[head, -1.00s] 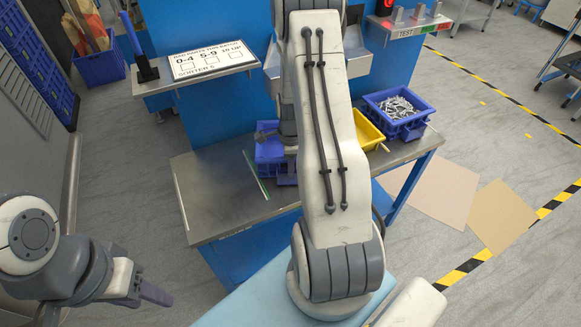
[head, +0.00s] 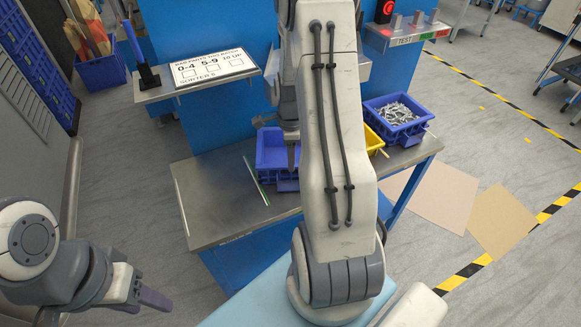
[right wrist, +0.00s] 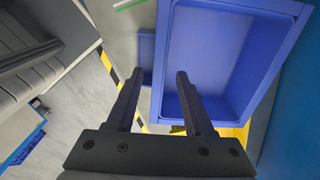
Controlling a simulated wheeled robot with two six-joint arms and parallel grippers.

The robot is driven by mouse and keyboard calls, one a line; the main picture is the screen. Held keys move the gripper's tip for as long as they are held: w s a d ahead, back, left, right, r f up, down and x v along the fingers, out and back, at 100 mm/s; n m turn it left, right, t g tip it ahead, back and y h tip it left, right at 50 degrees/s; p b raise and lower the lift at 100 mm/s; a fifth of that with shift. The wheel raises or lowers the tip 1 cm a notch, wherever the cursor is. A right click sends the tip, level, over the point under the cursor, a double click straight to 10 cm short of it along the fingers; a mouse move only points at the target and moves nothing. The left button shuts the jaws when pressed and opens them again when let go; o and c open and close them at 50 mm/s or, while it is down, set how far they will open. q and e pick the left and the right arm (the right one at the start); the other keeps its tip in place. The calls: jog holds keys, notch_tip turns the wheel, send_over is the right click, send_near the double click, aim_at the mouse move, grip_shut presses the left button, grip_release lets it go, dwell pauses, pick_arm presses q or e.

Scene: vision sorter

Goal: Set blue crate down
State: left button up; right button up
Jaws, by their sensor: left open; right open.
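The blue crate (head: 266,143) is empty and sits upright on the metal bench (head: 215,200), partly hidden by my right arm. In the right wrist view its inside (right wrist: 215,55) faces the camera. My right gripper (right wrist: 157,80) is open there, with one finger on each side of the crate's near wall in the picture; I cannot tell whether they touch it. My left gripper (head: 140,297) is open and empty, low at the left of the head view, away from the bench.
A yellow bin (head: 374,141) and a blue bin of metal parts (head: 398,110) stand right of my arm. A green-edged strip (head: 256,180) lies left of the crate. The bench's left part is bare. A sign shelf (head: 213,67) is behind.

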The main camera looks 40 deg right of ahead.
jog(key=shift+r, duration=2.4)
jog(key=s+a+r+n, duration=0.1)
jog(key=a+r+n, duration=0.2)
jog(key=a+n, duration=0.55)
jog(key=a+r+n, duration=0.4)
jog(key=a+n, duration=0.1)
jog(key=a, duration=0.7)
jog(key=s+a+r+n, duration=0.2)
jog(key=s+a+n, duration=0.4)
jog(key=s+n, duration=0.2)
jog(key=s+a+r+n+y, duration=0.1)
jog(key=s+a+n, duration=0.6)
jog(key=s+n, duration=0.2)
jog(key=n, duration=0.2)
jog(key=shift+a+r+n, duration=0.3)
jog(key=shift+r+n, duration=0.05)
